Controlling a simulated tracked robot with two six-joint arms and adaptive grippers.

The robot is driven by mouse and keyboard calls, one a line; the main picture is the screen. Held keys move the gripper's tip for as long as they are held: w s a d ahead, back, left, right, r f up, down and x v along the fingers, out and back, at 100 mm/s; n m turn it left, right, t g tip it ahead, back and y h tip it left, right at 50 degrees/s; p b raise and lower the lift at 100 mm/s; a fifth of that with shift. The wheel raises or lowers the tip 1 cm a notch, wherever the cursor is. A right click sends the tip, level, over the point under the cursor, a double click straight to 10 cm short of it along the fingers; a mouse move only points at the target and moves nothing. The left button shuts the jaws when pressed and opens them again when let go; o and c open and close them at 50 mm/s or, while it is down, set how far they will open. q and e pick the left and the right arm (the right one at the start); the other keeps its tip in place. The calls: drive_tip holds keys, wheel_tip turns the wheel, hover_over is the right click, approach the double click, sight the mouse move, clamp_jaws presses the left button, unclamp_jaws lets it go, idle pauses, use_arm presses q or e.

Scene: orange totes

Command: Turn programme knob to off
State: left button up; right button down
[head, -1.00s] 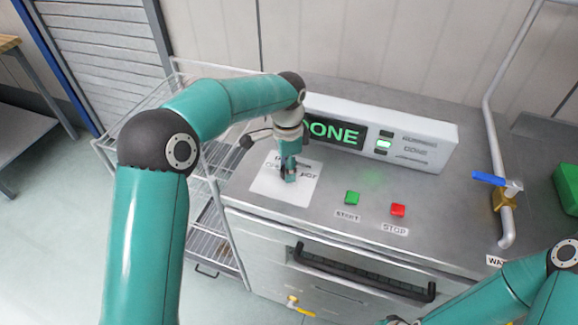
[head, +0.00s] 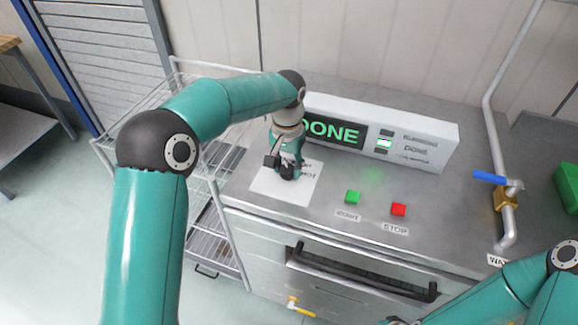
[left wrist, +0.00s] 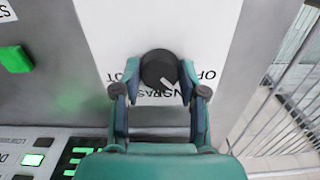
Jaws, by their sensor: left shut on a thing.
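The programme knob (left wrist: 160,68) is round and black with a white pointer line, and it sits on a white label plate (head: 268,184) at the left of the machine top. In the left wrist view the pointer slants toward the lower right. The plate's printing is upside down there and partly covered by the knob and fingers. My left gripper (head: 286,170) points down over the plate, shut on the knob, with one finger on each side of it in the left wrist view. My right gripper is not visible; only its arm shows at the lower right.
A display box (head: 425,140) reading DONE stands behind the plate. A green START button (head: 352,197) and a red STOP button (head: 398,210) lie to the right. A pipe with a blue-handled valve (head: 490,177) stands further right. A wire rack (head: 205,190) stands left of the machine.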

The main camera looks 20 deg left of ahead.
sight(288, 168)
use_arm(q)
drive_tip(key=n, duration=0.5)
drive_tip(key=shift+n, duration=0.3)
idle(0.4)
drive_tip(key=o, duration=1.1)
drive_tip(key=shift+o, duration=0.2)
wheel_tip(288, 168, up, 12)
drive_tip(key=shift+f, duration=0.1)
